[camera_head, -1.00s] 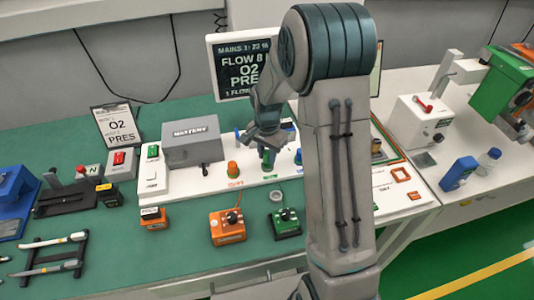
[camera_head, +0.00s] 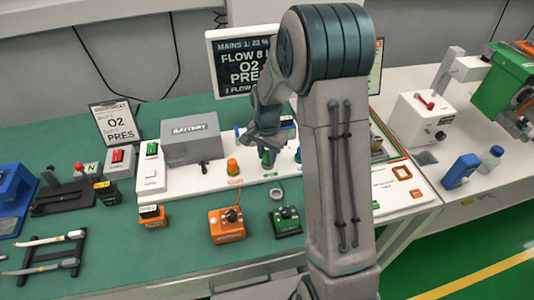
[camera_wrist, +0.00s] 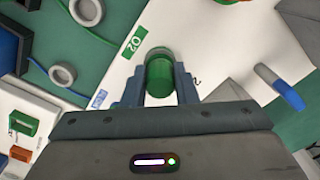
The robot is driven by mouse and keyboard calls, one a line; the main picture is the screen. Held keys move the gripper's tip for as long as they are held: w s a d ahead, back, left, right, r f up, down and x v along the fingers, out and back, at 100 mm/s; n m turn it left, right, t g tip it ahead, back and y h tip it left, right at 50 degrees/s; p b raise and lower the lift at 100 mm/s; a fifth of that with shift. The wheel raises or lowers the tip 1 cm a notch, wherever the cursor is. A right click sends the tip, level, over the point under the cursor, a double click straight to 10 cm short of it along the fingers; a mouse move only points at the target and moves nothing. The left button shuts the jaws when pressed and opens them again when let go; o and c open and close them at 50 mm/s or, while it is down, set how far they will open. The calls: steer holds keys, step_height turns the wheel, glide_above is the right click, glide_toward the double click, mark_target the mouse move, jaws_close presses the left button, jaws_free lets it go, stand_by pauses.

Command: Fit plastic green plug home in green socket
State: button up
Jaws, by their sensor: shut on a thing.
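My gripper (camera_head: 264,143) is over the white panel in the head view, pointing down. In the wrist view its two fingers (camera_wrist: 159,86) are shut on the green plug (camera_wrist: 160,75), one on each side. The green plug (camera_head: 268,158) also shows just below the fingers in the head view, low over the panel. The green socket is hidden under the plug and gripper, so I cannot tell how far the plug sits in it. A green O2 label (camera_wrist: 134,42) lies beside the plug on the panel.
An orange plug (camera_head: 232,167) stands left of my gripper on the white panel (camera_head: 190,183). A grey battery box (camera_head: 190,140) is behind it. An orange box (camera_head: 227,226) and a green box (camera_head: 286,222) stand in front, with a grey ring (camera_head: 276,195) nearby.

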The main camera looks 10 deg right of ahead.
mark_target(267, 154)
steer(key=shift+f+b, duration=0.35)
steer(key=shift+f, duration=0.15)
steer(key=o, duration=1.1)
steer(key=shift+c, duration=0.2)
steer(key=shift+r, duration=0.1)
step_height(267, 154, up, 14)
steer(key=b, duration=0.1)
steer(key=shift+s, duration=0.1)
steer(key=s+r+n+t, duration=0.2)
steer(key=s+n, duration=0.8)
steer(key=s, duration=1.2)
steer(key=shift+s+r+t, duration=0.3)
steer(key=shift+s+t, duration=0.1)
steer(key=shift+t, duration=0.1)
